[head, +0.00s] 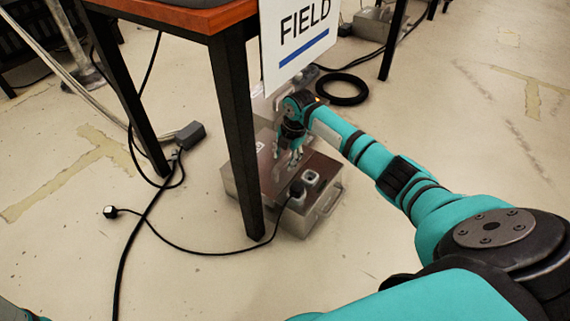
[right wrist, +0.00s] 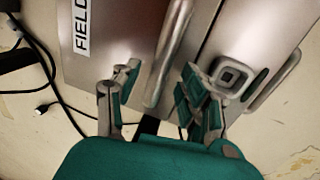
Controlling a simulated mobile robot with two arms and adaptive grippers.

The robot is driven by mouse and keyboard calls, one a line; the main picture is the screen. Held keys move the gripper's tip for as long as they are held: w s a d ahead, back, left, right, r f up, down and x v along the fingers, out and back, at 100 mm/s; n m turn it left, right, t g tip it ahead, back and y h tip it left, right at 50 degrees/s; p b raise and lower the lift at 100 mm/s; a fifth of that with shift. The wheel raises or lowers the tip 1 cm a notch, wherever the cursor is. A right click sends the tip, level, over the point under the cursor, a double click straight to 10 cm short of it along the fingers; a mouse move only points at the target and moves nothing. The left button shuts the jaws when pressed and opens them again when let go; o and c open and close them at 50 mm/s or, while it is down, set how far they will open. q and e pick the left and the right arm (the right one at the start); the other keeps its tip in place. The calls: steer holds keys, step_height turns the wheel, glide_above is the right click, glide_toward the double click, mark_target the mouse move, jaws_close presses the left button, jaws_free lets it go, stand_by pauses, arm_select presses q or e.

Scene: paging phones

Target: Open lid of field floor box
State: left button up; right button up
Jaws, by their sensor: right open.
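The field floor box (head: 238,184) is a metal box on the floor under the table edge, partly hidden by a table leg. Its brownish top looks flat and closed. In the right wrist view, a lid panel (right wrist: 120,45) bears a FIELD label (right wrist: 82,27), and a long metal bar handle (right wrist: 168,55) runs along its edge. My right gripper (head: 288,158) points down over the box top. In the right wrist view its open fingers (right wrist: 160,78) are on either side of the handle; I cannot tell whether they touch it. My left gripper is out of view.
A table leg (head: 235,130) stands right beside the box. A FIELD sign (head: 300,40) hangs above. A plug (head: 298,192) sits on the box, its black cable (head: 190,250) trailing across the floor. A coiled cable (head: 343,88) lies behind. Floor at the front is free.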

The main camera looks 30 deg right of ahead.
steer(key=shift+w+f, duration=0.1)
steer(key=shift+f, duration=0.35)
jaws_close()
